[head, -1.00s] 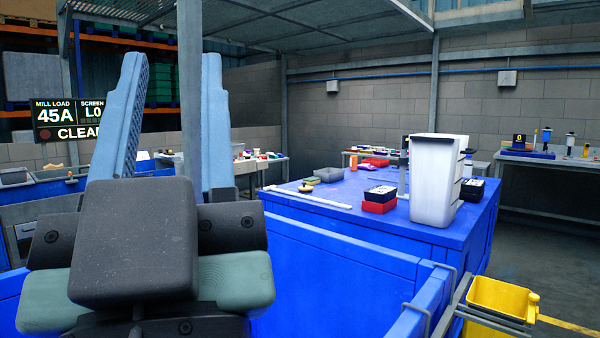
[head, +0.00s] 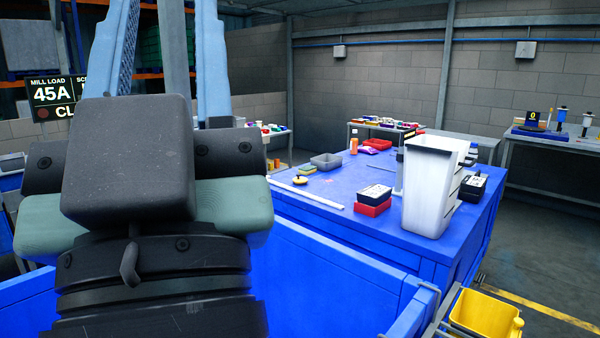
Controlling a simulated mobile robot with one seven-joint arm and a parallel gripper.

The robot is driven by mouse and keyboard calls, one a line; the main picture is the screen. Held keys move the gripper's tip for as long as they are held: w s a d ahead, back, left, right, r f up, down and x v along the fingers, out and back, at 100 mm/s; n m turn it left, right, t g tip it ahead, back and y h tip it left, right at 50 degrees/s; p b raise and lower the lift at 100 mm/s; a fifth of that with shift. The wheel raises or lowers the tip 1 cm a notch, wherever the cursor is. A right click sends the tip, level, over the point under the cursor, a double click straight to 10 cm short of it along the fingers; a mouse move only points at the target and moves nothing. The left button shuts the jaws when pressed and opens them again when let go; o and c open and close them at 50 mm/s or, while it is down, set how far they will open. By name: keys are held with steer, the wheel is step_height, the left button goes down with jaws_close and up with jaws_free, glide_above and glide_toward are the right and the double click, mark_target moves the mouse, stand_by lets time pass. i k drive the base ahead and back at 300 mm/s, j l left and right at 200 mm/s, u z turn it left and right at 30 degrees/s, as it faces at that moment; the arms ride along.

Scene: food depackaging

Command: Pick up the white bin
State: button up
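The white bin (head: 425,190) stands upright near the front right corner of the blue table (head: 330,225). It is tall, tapers toward its base and has a dark edge along its top. My gripper (head: 166,45) is in the left foreground, its two light blue fingers pointing up and spread apart with nothing seen held between them. The fingertips are cut off by the top of the picture. The gripper is well to the left of the bin and apart from it.
A red and black box pair (head: 373,200) sits just left of the bin, and a black box (head: 473,187) just right of it. A grey tray (head: 326,161) lies farther back. A blue wall (head: 320,285) stands before the table. A yellow bin (head: 485,315) is at lower right.

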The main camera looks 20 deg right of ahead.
mark_target(434, 165)
steer(key=i+l, duration=0.2)
steer(key=l, duration=0.3)
steer(key=i+l+u, duration=0.1)
steer(key=l, duration=0.4)
steer(key=i+l, duration=0.25)
steer(key=l, duration=0.3)
steer(key=i+l+u, duration=0.1)
steer(key=l, duration=0.4)
steer(key=i+l, duration=0.2)
steer(key=l, duration=0.35)
steer(key=i+l+u, duration=0.1)
steer(key=l, duration=0.45)
steer(key=i+l+u, duration=0.1)
steer(key=l, duration=0.45)
steer(key=i+l, duration=0.2)
steer(key=l, duration=0.35)
steer(key=i+l, duration=0.4)
steer(key=i, duration=0.2)
steer(key=u, duration=0.05)
